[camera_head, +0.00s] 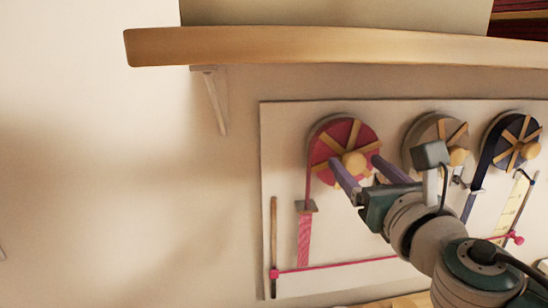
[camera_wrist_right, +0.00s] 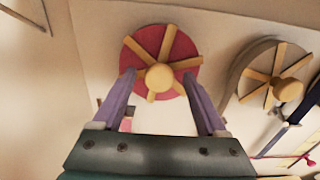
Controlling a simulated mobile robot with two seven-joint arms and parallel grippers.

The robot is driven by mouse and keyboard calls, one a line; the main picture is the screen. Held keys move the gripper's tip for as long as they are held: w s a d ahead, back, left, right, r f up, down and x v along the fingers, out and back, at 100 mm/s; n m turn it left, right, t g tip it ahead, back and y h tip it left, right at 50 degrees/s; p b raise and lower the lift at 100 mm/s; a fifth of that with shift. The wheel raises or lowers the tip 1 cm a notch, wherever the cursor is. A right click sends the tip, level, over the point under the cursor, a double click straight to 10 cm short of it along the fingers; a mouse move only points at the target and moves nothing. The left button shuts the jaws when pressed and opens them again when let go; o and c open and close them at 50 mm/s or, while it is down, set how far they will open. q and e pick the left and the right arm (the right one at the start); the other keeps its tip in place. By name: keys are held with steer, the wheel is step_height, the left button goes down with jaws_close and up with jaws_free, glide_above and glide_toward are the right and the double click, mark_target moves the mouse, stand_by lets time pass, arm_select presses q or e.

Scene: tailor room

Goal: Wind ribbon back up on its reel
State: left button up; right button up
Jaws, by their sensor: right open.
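The pink ribbon reel (camera_head: 325,151) hangs on a pale wall board, with wooden spokes and a round wooden knob (camera_head: 354,163). In the right wrist view the same reel (camera_wrist_right: 187,48) is ahead, its knob (camera_wrist_right: 159,77) between and just beyond my fingertips. A length of pink ribbon (camera_head: 304,240) hangs from the reel's left side through a small guide (camera_head: 305,206). My right gripper (camera_head: 355,165) is open in front of the reel's lower part, its two purple fingers either side of the knob. Contact with the knob cannot be told. My left gripper is not in view.
A grey reel (camera_head: 420,133) and a dark blue reel (camera_head: 497,135) hang to the right on the same board (camera_head: 285,130). A wooden shelf (camera_head: 300,46) juts out above. A pink cord (camera_head: 340,264) runs low across the board. The wall at left is bare.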

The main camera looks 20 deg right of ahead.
steer(key=shift+w, duration=0.35)
jaws_close()
stand_by(0.4)
